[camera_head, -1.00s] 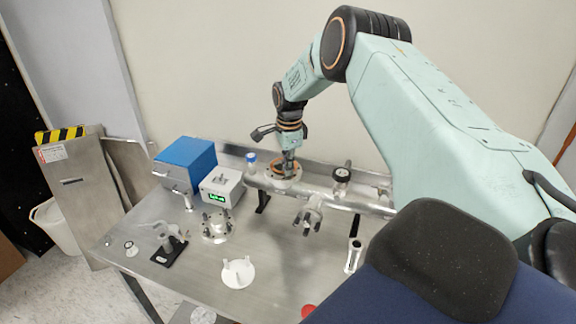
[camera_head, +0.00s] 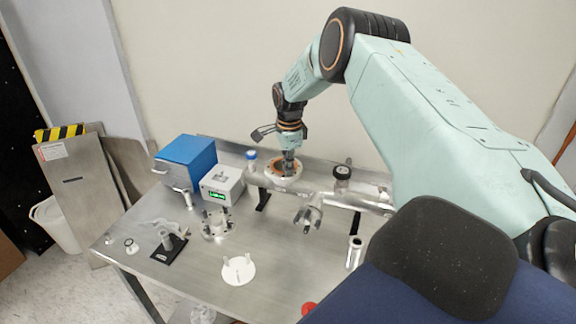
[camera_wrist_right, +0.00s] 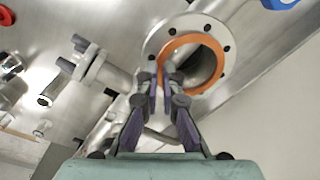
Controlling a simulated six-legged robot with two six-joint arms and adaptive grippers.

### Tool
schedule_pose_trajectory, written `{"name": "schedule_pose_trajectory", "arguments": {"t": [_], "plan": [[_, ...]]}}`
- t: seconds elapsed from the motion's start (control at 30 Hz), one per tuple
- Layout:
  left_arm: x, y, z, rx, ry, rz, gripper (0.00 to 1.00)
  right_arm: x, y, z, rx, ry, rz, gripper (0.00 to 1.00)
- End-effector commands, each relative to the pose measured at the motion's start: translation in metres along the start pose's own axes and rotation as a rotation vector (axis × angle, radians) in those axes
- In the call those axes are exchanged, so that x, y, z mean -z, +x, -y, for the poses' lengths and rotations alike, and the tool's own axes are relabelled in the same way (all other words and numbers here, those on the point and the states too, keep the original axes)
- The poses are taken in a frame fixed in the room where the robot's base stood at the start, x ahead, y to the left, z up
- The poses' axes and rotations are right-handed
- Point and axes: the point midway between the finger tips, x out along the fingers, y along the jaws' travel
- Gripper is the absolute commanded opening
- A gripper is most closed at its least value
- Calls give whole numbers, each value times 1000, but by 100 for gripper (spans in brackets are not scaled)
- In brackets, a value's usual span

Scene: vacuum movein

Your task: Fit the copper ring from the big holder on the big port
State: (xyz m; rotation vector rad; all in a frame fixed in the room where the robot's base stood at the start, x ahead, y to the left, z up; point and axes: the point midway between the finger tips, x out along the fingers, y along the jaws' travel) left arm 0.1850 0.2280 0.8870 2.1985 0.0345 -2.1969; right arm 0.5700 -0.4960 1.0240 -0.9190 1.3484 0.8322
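The copper ring (camera_wrist_right: 190,62) is orange and lies at the mouth of the big port (camera_wrist_right: 215,28), a round steel flange with bolt holes. It also shows on the big port in the head view (camera_head: 272,166). My right gripper (camera_wrist_right: 164,80) reaches down to the ring, its fingertips close together on either side of the ring's near-left band. The fingers hide part of the band, and whether the ring is fully seated cannot be told. A white disc with pegs (camera_head: 238,272), apparently the big holder, stands at the table front without a ring. My left gripper is not in view.
A blue box (camera_head: 186,160) and a white box with green display (camera_head: 222,186) stand left of the port. A bolted flange (camera_head: 216,226), a small black stand (camera_head: 168,248) and a silver cylinder (camera_head: 354,252) stand on the table. A branch port (camera_head: 308,214) projects forward from the pipe.

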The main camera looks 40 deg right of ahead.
Motion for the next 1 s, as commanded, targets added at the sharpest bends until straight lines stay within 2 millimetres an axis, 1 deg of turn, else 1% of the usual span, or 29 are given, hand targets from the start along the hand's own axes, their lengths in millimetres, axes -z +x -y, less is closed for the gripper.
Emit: {"name": "schedule_pose_trajectory", "arguments": {"t": [0.37,0.4,0.7,1.0], "plan": [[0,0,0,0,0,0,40,0,3,-2,-5,0,-1,0],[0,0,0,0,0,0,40,0,4,-2,-5,0,-1,7],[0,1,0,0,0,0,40,1,4,-2,-6,0,-1,32],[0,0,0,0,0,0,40,1,3,-2,-4,0,-1,32]]}}
